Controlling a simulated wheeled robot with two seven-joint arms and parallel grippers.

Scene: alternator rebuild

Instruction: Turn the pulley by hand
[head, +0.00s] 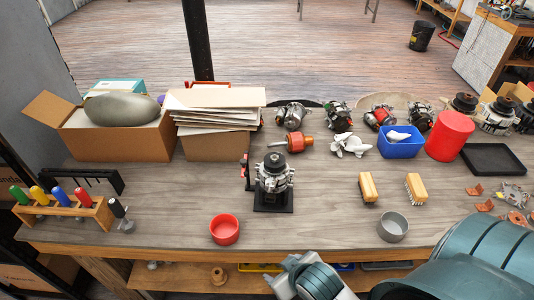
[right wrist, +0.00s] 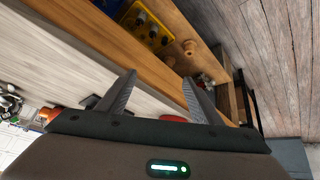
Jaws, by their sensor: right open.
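The alternator (head: 272,182) stands upright on a black stand (head: 272,202) in the middle of the bench. Its dark pulley (head: 274,163) is on top, facing up. Nothing touches it. My right arm comes in at the bottom right of the head view, with its grey wrist end low at the bench's front edge, well short of the alternator. In the right wrist view my right gripper (right wrist: 160,92) is open and empty, with its two fingers apart by the bench's front edge. My left gripper is not in view.
A red bowl (head: 225,230) and a grey cup (head: 392,227) stand in front, either side of the alternator. Two brushes (head: 368,187) lie to its right. A screwdriver rack (head: 62,210) is at left. A red-orange tool (head: 294,143) lies behind. Boxes (head: 120,138) stand at back left.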

